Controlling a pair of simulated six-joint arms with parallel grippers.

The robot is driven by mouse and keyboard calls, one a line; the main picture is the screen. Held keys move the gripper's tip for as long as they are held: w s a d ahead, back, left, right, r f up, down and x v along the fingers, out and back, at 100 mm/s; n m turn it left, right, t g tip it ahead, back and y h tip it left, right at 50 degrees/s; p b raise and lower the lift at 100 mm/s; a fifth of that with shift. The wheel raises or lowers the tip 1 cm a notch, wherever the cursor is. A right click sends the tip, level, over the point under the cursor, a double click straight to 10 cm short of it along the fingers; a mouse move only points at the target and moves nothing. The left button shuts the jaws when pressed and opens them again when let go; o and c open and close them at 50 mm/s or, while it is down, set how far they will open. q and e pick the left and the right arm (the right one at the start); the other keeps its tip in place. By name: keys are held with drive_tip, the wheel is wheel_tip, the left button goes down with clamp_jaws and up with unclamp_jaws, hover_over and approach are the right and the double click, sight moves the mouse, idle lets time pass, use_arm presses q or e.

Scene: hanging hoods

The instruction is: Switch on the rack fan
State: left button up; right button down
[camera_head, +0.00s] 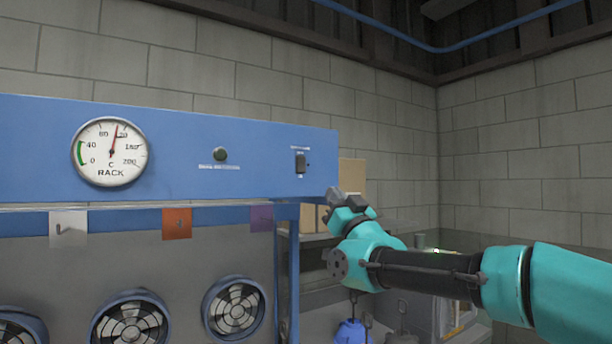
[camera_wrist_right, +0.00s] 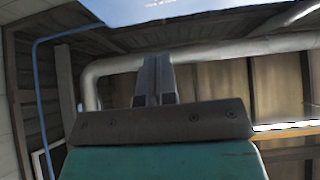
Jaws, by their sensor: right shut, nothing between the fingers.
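The rack is a blue panel (camera_head: 255,140) across the left and middle of the head view. A dark switch (camera_head: 300,163) with small white lettering sits near its right end. Three round fans show below the panel; one is the right-hand fan (camera_head: 234,308). My right gripper (camera_head: 333,195) is just below and right of the switch, near the panel's lower right corner, and apart from the switch. In the right wrist view its fingers (camera_wrist_right: 154,80) are together with nothing between them. I cannot tell whether the gripper touches the panel. My left gripper is not in view.
A round gauge marked RACK (camera_head: 110,152) and a dark knob (camera_head: 220,154) are on the panel. White, orange (camera_head: 177,223) and purple tags hang below it. Shelves with a blue object (camera_head: 352,331) stand behind my right arm. A pipe (camera_wrist_right: 200,52) shows in the wrist view.

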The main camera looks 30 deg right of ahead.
drive_tip(key=shift+w, duration=0.1)
approach(301, 166)
wheel_tip(301, 166, up, 5)
drive_tip(key=w, duration=0.2)
drive_tip(key=w+f, duration=0.1)
drive_tip(key=shift+w, duration=1.05)
